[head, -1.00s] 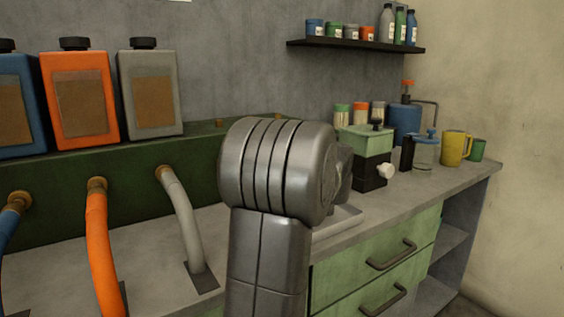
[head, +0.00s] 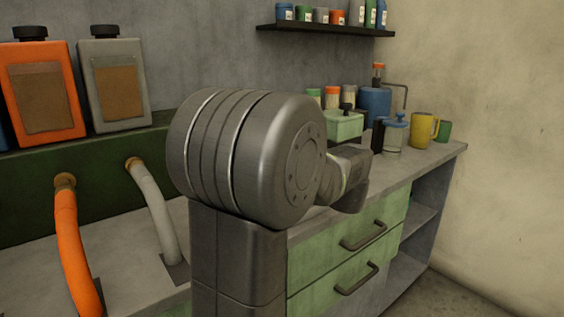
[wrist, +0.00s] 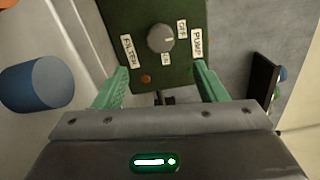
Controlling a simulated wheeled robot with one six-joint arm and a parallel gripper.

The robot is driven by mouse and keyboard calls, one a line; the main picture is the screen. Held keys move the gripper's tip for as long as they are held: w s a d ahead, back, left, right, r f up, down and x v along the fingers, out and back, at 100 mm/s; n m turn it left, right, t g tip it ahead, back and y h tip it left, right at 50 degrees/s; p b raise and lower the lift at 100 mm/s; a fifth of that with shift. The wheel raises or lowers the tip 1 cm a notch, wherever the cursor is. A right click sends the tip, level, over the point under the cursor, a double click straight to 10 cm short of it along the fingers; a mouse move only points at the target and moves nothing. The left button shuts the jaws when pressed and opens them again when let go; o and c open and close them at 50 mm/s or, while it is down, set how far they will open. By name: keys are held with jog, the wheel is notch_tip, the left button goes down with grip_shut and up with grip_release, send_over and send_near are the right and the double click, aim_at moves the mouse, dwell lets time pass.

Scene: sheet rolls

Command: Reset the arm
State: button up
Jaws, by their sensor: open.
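My arm fills the middle of the head view: a thick grey upright link with a large round grooved joint on top, bent toward the counter on the right. My gripper shows in the wrist view (wrist: 156,88) as two green fingers standing well apart, with nothing held between them. Beyond the fingers is a dark green panel (wrist: 125,18) with a grey round knob (wrist: 160,38) and labels reading FILTER, OFF and PUMP. A gap between the fingers and the knob seems to show, but its depth is hard to judge. The fingers cannot be made out in the head view.
A grey counter (head: 430,156) with green drawers (head: 345,245) runs along the wall. It bears a green box (head: 343,127), a blue container (head: 376,103) and a yellow mug (head: 424,128). An orange hose (head: 73,248) and a grey hose (head: 155,210) stand left. A black shelf (head: 325,30) hangs above.

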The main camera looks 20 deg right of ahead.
jog(key=b+x, duration=0.2)
jog(key=x, duration=1.1)
jog(key=shift+w+a, duration=0.1)
jog(key=shift+w, duration=0.3)
jog(key=shift+w+a, duration=0.15)
jog(key=shift+w, duration=0.05)
jog(key=shift+s+r+m+p, duration=0.25)
jog(key=shift+m+p, duration=0.35)
jog(key=shift+p, duration=0.65)
jog(key=m+p, duration=0.4)
jog(key=p, duration=0.2)
jog(key=shift+p, duration=0.35)
jog(key=m+p, duration=0.3)
jog(key=p, duration=0.3)
jog(key=shift+m+p, duration=0.4)
jog(key=m+p, duration=0.6)
jog(key=p, duration=0.5)
jog(key=shift+p, duration=0.4)
jog(key=m+p, duration=0.2)
jog(key=p, duration=0.1)
jog(key=shift+f+p, duration=0.1)
jog(key=shift+p, duration=0.3)
